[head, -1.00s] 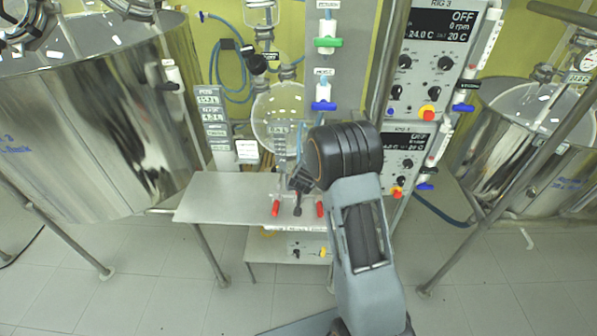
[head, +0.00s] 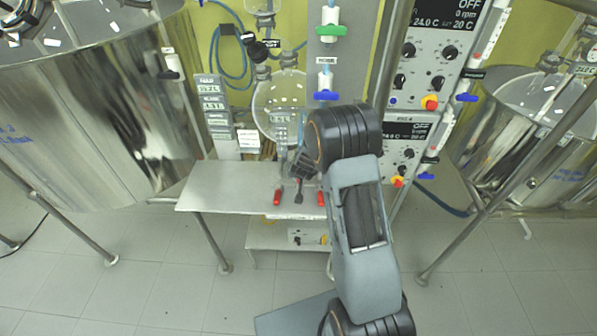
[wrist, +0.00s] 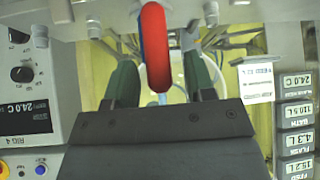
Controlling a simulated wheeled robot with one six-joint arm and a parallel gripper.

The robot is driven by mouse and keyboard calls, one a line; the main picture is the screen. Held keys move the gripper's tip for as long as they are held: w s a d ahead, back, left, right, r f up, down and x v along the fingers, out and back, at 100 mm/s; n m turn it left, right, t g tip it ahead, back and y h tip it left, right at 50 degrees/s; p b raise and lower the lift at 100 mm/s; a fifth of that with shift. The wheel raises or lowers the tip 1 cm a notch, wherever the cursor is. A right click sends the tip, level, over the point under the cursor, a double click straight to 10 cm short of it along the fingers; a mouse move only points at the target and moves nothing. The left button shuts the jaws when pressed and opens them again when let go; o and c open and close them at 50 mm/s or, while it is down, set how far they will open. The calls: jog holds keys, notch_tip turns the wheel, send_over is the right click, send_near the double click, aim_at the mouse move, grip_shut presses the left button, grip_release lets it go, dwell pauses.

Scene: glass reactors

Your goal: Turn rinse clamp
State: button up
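My gripper (head: 299,172) hangs over the small grey shelf in the head view, in front of the round glass vessel (head: 282,105). In the wrist view my gripper (wrist: 159,82) is open, its two dark green fingers spread apart. A red handle (wrist: 155,45) with a blue edge stands upright between and beyond the fingers; contact cannot be told. In the head view two red handles, left (head: 277,196) and right (head: 321,199), sit at the shelf. Which thing is the rinse clamp cannot be read. A blue-handled valve (head: 327,95) hangs under a small label on the grey panel.
A green-handled valve (head: 330,30) is higher on the panel. Control boxes (head: 430,60) with knobs stand to the right. Large steel vessels stand left (head: 90,110) and right (head: 520,140). The shelf (head: 215,188) is bare at its left end. A label stack (wrist: 297,125) shows in the wrist view.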

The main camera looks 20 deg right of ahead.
jog(key=p+v, duration=0.4)
jog(key=v, duration=0.9)
jog(key=shift+s+r+p, duration=0.2)
jog(key=shift+r+p, duration=0.15)
jog(key=shift+p, duration=0.05)
jog(key=s+a+g+y, duration=0.3)
jog(key=s+a+g, duration=0.15)
jog(key=s, duration=0.25)
jog(key=s+r+n+t+h+b, duration=0.1)
jog(key=s+r+n+b, duration=0.1)
jog(key=s+r, duration=1.2)
jog(key=shift+r+t+b, duration=0.35)
jog(key=shift+r+b, duration=0.05)
